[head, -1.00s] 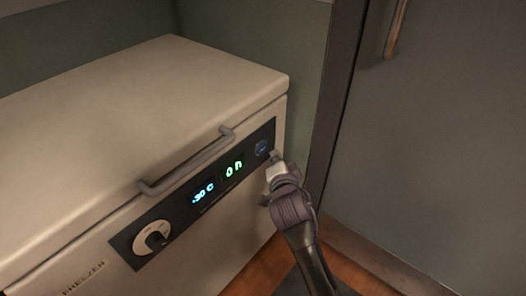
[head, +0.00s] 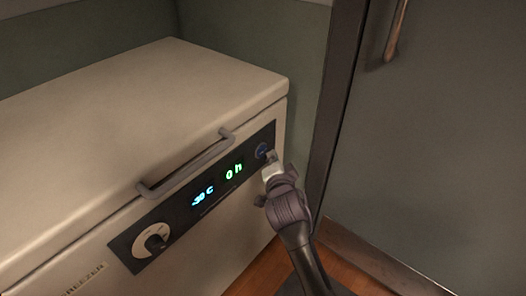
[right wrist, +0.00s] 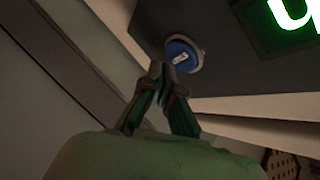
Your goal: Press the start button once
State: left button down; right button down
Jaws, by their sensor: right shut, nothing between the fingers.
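The start button is a round blue button (head: 262,150) at the right end of the dark control panel on the freezer. It also shows as a blue disc with a light mark in the right wrist view (right wrist: 182,54). My right gripper (head: 271,157) is shut and empty, its fingertips just in front of the button's lower right side. In the right wrist view the closed fingertips (right wrist: 158,70) sit just below and left of the button; I cannot tell whether they touch it. My left gripper is not in view.
The freezer (head: 130,100) has a lid handle (head: 188,168), a dial (head: 153,239) and lit displays reading a temperature and a green "on" (head: 234,172). A grey door (head: 440,150) with a metal handle (head: 396,30) stands at the right.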

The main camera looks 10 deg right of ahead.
dwell(0.7)
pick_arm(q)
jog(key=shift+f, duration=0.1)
pick_arm(e)
jog(key=shift+w+a, duration=0.25)
jog(key=shift+w, duration=0.1)
